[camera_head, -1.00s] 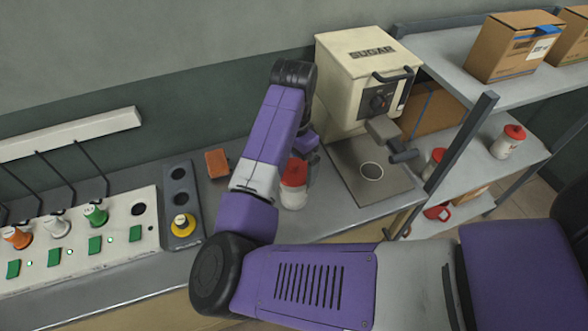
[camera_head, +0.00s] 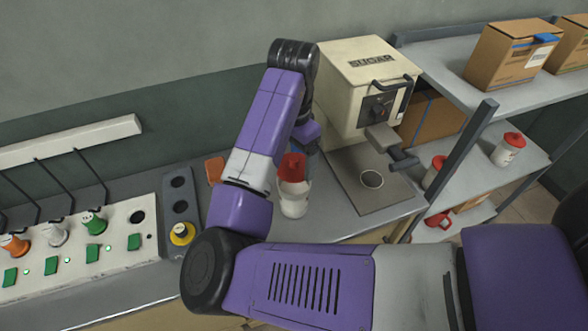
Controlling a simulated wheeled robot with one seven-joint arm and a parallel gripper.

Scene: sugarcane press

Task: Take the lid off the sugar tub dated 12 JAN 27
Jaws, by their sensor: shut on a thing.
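A white tub (camera_head: 293,206) stands on the counter in front of the sugar machine, its pale rim showing. Its red lid (camera_head: 291,167) is above the rim and looks raised off it. My gripper (camera_head: 298,155) is at the lid, shut on it; my arm hides part of the fingers. No date can be read on this tub. Another white tub with a red lid (camera_head: 509,149) stands on the shelf at right, its label too small to read.
The cream sugar machine (camera_head: 368,80) with its spout and grey tray (camera_head: 345,185) stands just right of the tub. An orange-brown block (camera_head: 215,170) and a switch panel (camera_head: 80,245) lie to the left. Another red-lidded tub (camera_head: 432,176) is partly hidden behind the shelf post.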

